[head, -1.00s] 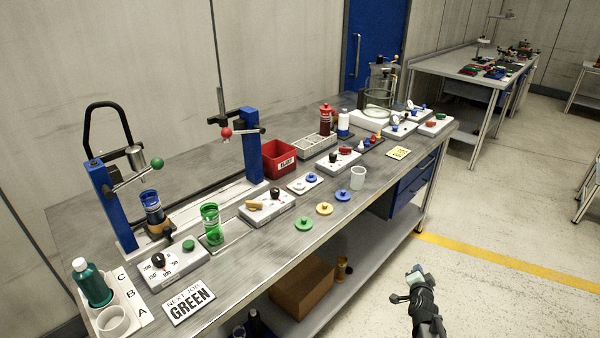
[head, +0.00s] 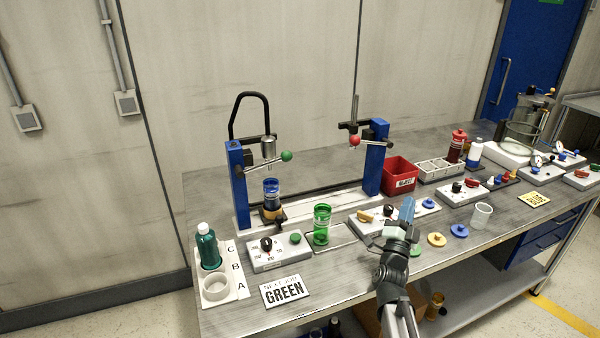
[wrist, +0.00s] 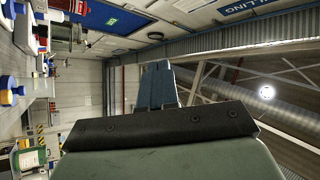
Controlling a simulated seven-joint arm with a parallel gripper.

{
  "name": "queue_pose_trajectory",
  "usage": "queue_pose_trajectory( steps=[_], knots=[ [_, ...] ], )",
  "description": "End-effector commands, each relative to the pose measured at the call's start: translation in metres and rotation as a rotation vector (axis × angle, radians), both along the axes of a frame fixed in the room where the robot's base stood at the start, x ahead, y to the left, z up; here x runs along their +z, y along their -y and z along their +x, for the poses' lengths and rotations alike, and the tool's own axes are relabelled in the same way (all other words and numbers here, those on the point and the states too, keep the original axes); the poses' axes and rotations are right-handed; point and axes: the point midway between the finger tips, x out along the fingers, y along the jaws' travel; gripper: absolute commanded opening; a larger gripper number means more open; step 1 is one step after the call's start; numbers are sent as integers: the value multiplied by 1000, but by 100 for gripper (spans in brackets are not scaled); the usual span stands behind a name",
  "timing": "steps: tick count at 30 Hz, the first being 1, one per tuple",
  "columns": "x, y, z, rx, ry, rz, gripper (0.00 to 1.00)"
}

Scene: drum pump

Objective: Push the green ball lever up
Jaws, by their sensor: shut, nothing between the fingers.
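The green ball (head: 287,156) sits at the right end of a metal lever on the left blue post (head: 239,185), above the bench. The lever slopes slightly up toward the ball. Under it stands a clear cup with blue bands (head: 271,191) on a dark holder. My gripper (head: 408,207) is to the right of the ball and nearer the camera, over the bench's front part. Its blue fingers are shut, empty and point up. In the wrist view the shut fingers (wrist: 160,85) show against the far wall and ceiling; the green ball lever is not seen there.
A red ball lever (head: 355,141) is on the right post. A green cup (head: 321,224), a dial box (head: 280,251), a NEXT JOB GREEN sign (head: 286,291) and a green bottle (head: 208,247) stand in front and left. A red bin (head: 400,176) is behind my gripper.

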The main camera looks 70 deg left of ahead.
Motion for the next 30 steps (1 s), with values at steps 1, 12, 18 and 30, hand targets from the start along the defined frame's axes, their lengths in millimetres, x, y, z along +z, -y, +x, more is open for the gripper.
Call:
queue_pose_trajectory(
  steps=[1,12,18,30],
  knots=[
    [1,-10,-33,36,28,-23,0],
    [3,-54,-231,244,253,-158,0],
    [2,-59,-292,305,333,-190,0],
    [17,-84,-303,320,358,-197,0]
  ],
)
